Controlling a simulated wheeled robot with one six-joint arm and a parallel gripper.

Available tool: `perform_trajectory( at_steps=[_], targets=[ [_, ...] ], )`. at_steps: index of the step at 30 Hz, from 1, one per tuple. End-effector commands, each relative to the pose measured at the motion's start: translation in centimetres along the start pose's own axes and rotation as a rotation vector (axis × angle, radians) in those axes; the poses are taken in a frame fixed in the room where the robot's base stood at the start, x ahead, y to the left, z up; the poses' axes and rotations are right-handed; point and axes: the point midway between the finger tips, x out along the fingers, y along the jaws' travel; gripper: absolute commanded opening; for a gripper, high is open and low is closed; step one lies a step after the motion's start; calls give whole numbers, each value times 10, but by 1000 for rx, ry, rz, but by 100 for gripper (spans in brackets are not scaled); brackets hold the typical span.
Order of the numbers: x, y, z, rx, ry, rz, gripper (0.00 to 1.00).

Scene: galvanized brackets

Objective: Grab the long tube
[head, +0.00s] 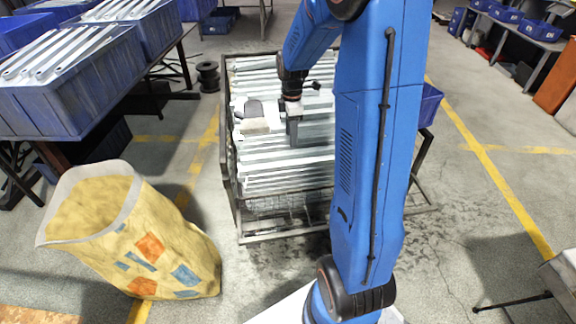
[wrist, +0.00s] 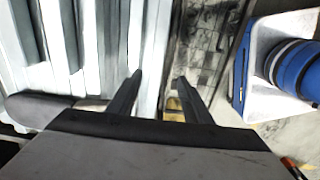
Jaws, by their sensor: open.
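Several long, silvery galvanized tubes or channels (head: 285,178) lie side by side in a metal rack in the head view. I cannot tell which one is the long tube of the task. My gripper (head: 292,140) hangs over the middle of the rack, pointing down. In the wrist view, my gripper (wrist: 158,80) has its two dark fingers apart. A bright long tube (wrist: 155,45) runs beyond and between the fingertips, near the edge of the pile. Nothing shows held. I cannot tell whether the fingers touch the tube.
The rack (head: 228,170) has dark upright sides. A yellow sack (head: 150,240) stands open at front left. Blue bins (head: 70,85) of metal strips stand on a table at left. Floor at right is mostly clear.

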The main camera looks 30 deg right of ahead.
Motion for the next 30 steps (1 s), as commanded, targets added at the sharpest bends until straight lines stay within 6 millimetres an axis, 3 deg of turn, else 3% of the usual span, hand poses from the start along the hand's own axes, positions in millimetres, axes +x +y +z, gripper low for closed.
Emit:
perform_trajectory(
  at_steps=[12, 20, 30],
  targets=[
    [70, 0, 0, 1, 0, -2, 45],
    [85, 1, -1, 1, 0, -2, 45],
    [125, 7, -5, 1, 0, -1, 45]
  ],
)
